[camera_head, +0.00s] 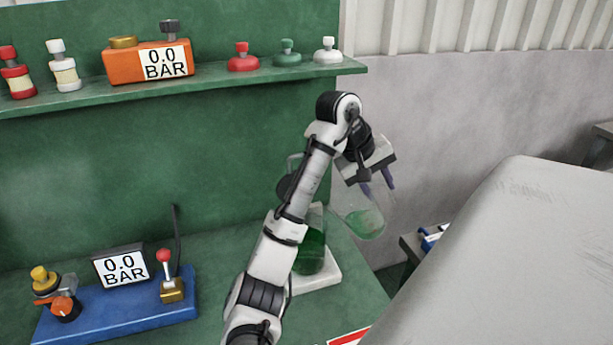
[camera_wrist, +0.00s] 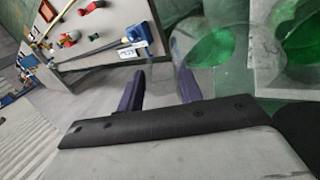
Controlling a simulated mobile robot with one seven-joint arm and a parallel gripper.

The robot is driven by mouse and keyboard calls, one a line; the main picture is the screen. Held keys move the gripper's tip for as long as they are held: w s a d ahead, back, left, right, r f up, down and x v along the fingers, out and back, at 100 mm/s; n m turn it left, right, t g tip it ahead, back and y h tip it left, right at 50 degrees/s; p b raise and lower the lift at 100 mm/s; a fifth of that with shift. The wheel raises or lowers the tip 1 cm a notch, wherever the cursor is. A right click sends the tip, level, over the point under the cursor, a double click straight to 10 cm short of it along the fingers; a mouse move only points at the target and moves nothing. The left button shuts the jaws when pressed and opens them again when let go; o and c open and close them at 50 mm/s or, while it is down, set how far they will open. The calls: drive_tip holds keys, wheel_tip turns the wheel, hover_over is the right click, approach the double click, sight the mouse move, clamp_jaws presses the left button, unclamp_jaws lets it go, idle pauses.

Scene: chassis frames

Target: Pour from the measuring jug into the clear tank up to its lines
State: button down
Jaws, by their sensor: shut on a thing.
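My gripper (camera_head: 377,187) is shut on the clear measuring jug (camera_head: 350,205), which hangs tilted at the bench's right edge with green liquid (camera_head: 365,223) low in it. In the wrist view, my gripper's purple fingers (camera_wrist: 160,75) are beside the jug (camera_wrist: 190,50); where they touch it is unclear. The clear tank (camera_head: 314,250) stands left of the jug, with green liquid inside, partly hidden by my arm. The tank also shows at the right of the wrist view (camera_wrist: 300,42). Its lines cannot be made out, and no stream is visible between the vessels.
The tank stands on a white base (camera_head: 325,275) on the green bench. A blue gauge board (camera_head: 120,312) with valves sits at left. A shelf (camera_head: 210,85) above holds an orange gauge (camera_head: 125,66) and several fittings. A large grey surface (camera_head: 500,260) fills the right side.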

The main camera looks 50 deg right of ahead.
sight(395, 203)
drive_tip(key=s+d+f+t+y, duration=0.1)
drive_tip(key=f, duration=0.1)
drive_tip(key=s+d+f+t+y, duration=0.1)
drive_tip(key=d+f, duration=0.1)
drive_tip(key=s+d+f+y, duration=0.1)
drive_tip(key=f+y, duration=0.1)
drive_tip(key=f, duration=0.1)
drive_tip(key=shift+d+t, duration=0.25)
drive_tip(key=shift+t, duration=0.15)
drive_tip(key=shift+s+d+f+t+y, duration=0.25)
drive_tip(key=shift+d+f+t+y, duration=0.2)
drive_tip(key=shift+f+y, duration=0.25)
